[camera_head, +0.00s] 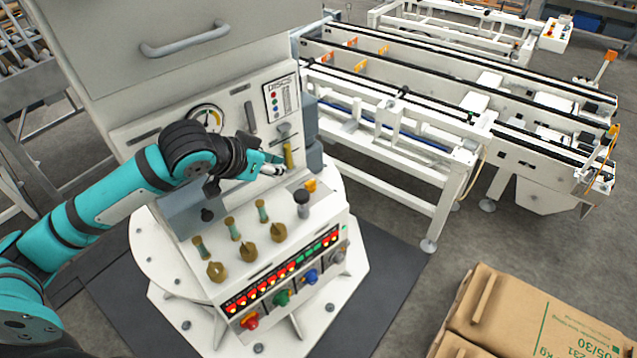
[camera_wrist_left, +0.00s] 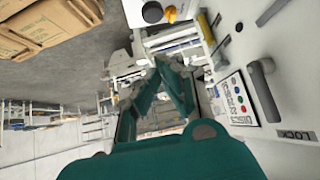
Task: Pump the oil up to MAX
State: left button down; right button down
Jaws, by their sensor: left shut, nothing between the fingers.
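My left gripper (camera_head: 278,168) is shut and empty, held in front of the white machine's upright face. Its teal fingers (camera_wrist_left: 168,75) also show in the left wrist view. An upright yellow bar (camera_head: 288,156) is right beside the fingertips; I cannot tell whether they touch. A round dial gauge (camera_head: 207,117) sits on the face behind my left arm, which partly covers it. I cannot read a MAX mark in either view. A grey handle (camera_head: 249,116) is on the face; a grey handle (camera_wrist_left: 263,90) also shows in the wrist view, near a LOCK label. My right gripper is out of view.
The sloped console (camera_head: 255,262) below carries brass-coloured knobs (camera_head: 248,252), a black-topped post (camera_head: 302,198) and rows of lit buttons (camera_head: 285,273). A white conveyor frame (camera_head: 420,125) stands to the right. Cardboard-wrapped sacks (camera_head: 530,325) are at lower right.

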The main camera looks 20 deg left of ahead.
pick_arm(q)
jog(key=p, duration=0.3)
send_over(303, 196)
jog(key=f, duration=0.6)
jog(key=shift+s+f, duration=0.15)
jog(key=shift+s, duration=0.05)
jog(key=f, duration=0.1)
jog(key=f+p, duration=0.1)
jog(key=f, duration=0.1)
jog(key=shift+w+f, duration=0.2)
jog(key=shift+f, duration=0.1)
jog(key=shift+s+f+p, duration=0.1)
jog(key=shift+f+p, duration=0.2)
jog(key=shift+f, duration=0.15)
jog(key=shift+f, duration=0.1)
